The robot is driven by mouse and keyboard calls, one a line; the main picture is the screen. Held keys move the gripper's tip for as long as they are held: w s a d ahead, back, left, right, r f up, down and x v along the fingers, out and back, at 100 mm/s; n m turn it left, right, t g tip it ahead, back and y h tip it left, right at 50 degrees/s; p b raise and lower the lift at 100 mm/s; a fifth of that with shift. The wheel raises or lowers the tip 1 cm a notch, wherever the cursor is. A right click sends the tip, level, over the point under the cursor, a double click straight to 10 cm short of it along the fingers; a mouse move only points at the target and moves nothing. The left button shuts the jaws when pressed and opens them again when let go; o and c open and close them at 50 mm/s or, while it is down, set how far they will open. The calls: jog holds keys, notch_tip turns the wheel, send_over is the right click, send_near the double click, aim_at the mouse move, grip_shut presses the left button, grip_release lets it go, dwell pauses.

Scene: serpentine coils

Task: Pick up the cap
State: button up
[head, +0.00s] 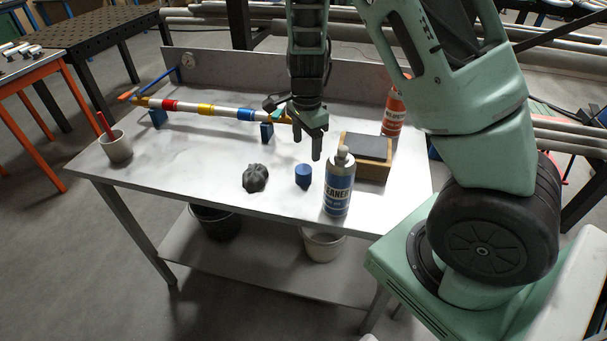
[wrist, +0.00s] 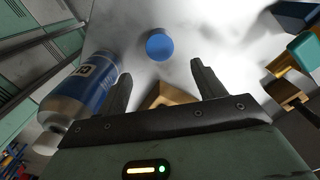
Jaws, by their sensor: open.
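My gripper (head: 313,146) points down above the bench, behind the cap in the head view. Its two fingers (wrist: 161,70) are spread with nothing between them, and they are apart from the cap.
A blue-and-white cleaner bottle (head: 338,184) stands close right of the cap. A wooden box (head: 373,171) and red bottle (head: 393,112) are behind right. A striped pipe (head: 205,109) on blue supports and a cup (head: 117,149) are left.

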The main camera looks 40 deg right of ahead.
aim_at(306, 168)
notch_tip(306, 168, down, 10)
jog(key=shift+w+p, duration=0.1)
jog(key=shift+p, duration=0.35)
jog(key=c, duration=1.1)
